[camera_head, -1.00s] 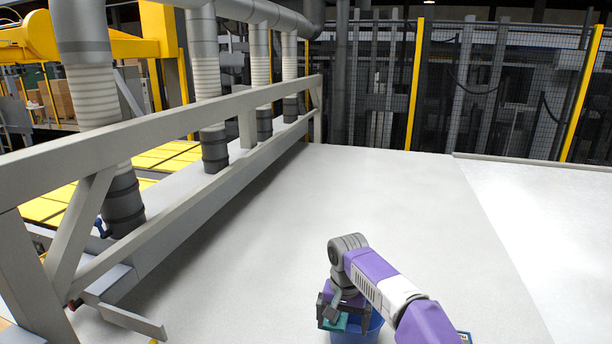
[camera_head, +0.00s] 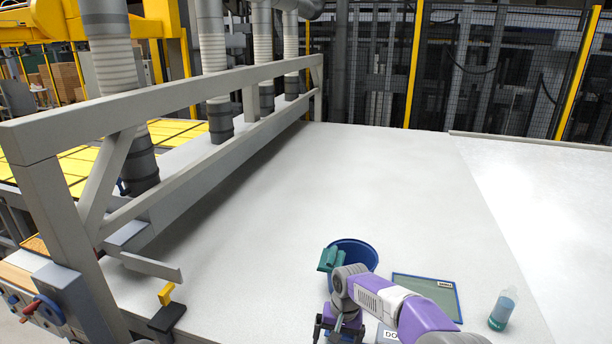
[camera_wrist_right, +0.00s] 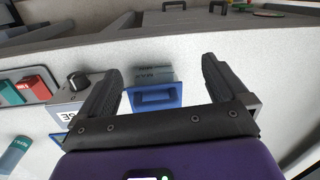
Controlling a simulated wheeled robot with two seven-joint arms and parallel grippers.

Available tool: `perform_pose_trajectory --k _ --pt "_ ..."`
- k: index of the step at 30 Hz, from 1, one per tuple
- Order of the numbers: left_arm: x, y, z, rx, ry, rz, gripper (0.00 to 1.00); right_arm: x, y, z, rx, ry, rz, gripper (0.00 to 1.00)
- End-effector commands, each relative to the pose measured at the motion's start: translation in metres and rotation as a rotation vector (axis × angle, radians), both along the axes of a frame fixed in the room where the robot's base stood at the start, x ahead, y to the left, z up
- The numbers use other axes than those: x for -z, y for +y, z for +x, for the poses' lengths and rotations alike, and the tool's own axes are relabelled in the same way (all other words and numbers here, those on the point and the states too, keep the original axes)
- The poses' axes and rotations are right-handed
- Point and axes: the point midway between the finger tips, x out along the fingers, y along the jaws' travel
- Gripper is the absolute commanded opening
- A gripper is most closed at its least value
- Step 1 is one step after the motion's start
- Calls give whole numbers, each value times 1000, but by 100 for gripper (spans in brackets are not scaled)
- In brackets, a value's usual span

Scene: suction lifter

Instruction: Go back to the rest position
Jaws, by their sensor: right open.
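My right gripper (camera_head: 340,328) is at the bottom of the head view, over the near part of the white table, on the near side of a blue bucket (camera_head: 366,252). In the right wrist view its two fingers (camera_wrist_right: 162,72) are spread apart with nothing held between them. A green cloth (camera_head: 330,258) hangs over the left rim of the bucket, apart from the gripper. My left gripper is not in view.
A grey rail frame (camera_head: 200,95) runs along the left. The table's far middle is clear.

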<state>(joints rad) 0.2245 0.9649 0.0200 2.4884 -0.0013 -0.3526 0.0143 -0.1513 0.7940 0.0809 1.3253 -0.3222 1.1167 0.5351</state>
Motion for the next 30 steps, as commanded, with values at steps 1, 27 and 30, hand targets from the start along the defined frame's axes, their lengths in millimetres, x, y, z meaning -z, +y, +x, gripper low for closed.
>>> perform_pose_trajectory --k 1,27,30 --pt "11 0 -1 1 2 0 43 31 0 -7 -13 10 17 100" --pt "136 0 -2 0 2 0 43 377 -17 -284 73 -42 250 100" --pt "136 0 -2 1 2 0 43 376 -18 -286 75 -45 248 100"
